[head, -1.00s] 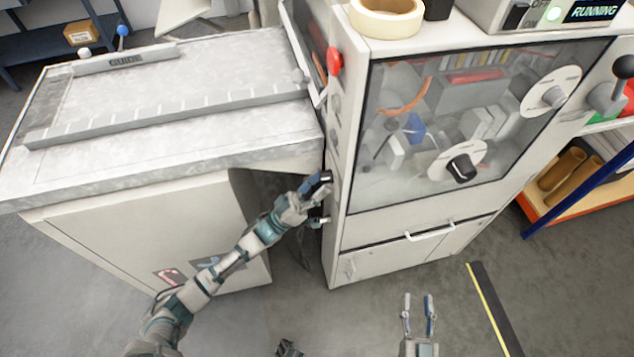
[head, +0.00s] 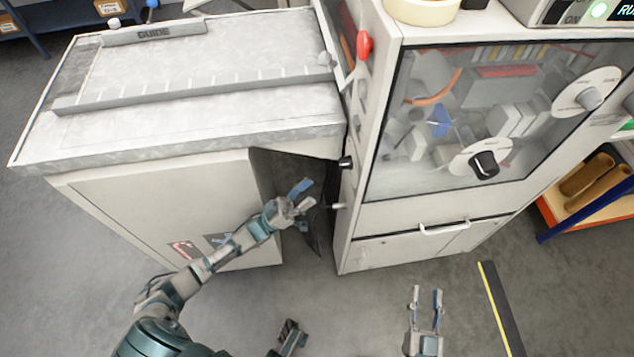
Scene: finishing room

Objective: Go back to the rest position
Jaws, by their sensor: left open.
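My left gripper (head: 304,196) is in front of the dark gap between the guide table and the machine cabinet. Its fingers are apart, and nothing shows between them. It is a short way left of the cabinet's side, where a small black knob (head: 345,163) and a small metal peg (head: 339,206) stick out. My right gripper (head: 427,302) is low in the picture, over the grey floor in front of the cabinet. Its two fingers point up the picture and stand apart with nothing between them.
The guide table (head: 200,110) stands at the left. The machine cabinet (head: 385,222) with a clear window and dials stands right of it. A black and yellow floor strip (head: 500,310) and a shelf with brown rolls (head: 587,176) are at the right.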

